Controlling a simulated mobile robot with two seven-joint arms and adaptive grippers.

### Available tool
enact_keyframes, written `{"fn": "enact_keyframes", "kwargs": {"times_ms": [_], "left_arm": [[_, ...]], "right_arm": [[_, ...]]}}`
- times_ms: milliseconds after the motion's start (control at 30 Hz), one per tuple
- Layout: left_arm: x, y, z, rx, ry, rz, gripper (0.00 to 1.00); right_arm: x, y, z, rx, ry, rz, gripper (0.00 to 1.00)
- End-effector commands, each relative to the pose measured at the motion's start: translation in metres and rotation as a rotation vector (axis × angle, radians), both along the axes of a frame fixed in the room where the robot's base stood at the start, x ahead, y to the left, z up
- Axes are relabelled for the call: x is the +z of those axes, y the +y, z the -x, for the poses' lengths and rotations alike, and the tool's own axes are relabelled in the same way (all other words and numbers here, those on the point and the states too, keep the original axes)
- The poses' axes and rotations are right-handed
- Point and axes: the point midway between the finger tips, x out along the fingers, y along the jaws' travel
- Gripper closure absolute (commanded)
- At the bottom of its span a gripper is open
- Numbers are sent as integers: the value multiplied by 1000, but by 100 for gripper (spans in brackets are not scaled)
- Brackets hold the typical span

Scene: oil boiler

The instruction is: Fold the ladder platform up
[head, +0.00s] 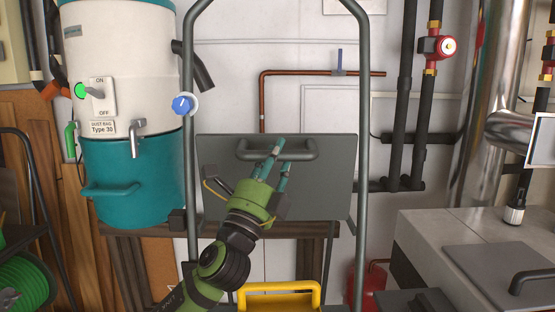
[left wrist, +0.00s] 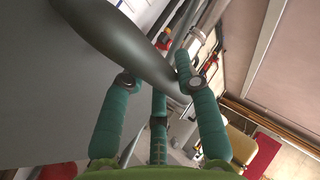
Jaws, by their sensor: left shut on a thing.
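The ladder's tubular grey frame (head: 363,100) stands upright in front of me. Its flat grey platform (head: 335,185) shows its broad face between the two rails; its exact tilt is hard to tell. A grey bar handle (head: 302,154) sits near the platform's top edge. My left gripper (head: 280,147), green with teal fingers, is shut on this handle. In the left wrist view the fingers (left wrist: 155,85) lie around the thick grey handle (left wrist: 125,45), with the platform's grey face (left wrist: 40,90) at the left. My right gripper is not in view.
A white and teal dust-bag unit (head: 130,190) stands close at the left of the ladder. A yellow handle-like bar (head: 280,290) is low in front. A grey counter (head: 430,240) and a red cylinder (head: 372,285) are at the right. Pipes run along the wall behind.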

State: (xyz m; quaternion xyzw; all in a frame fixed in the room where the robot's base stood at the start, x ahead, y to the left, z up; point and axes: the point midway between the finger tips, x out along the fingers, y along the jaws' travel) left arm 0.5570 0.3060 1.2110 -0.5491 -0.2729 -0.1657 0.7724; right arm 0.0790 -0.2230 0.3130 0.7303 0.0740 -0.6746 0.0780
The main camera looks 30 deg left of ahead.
Motion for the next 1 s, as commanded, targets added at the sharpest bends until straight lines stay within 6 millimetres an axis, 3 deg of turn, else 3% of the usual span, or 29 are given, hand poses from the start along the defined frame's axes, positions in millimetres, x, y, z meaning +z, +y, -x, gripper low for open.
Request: {"fn": "enact_keyframes", "kwargs": {"times_ms": [67, 100, 167, 633, 1000], "left_arm": [[-5, -3, -1, -9, 8, 0, 100], [-5, -3, -1, -9, 9, 0, 65], [-5, -4, -1, -9, 9, 0, 44], [-9, -2, 5, -6, 8, 0, 44], [-46, -5, 53, -6, 11, 2, 44]], "right_arm": [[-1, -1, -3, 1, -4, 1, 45], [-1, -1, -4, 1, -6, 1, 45], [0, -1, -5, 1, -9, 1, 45], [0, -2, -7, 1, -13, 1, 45], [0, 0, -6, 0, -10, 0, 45]]}}
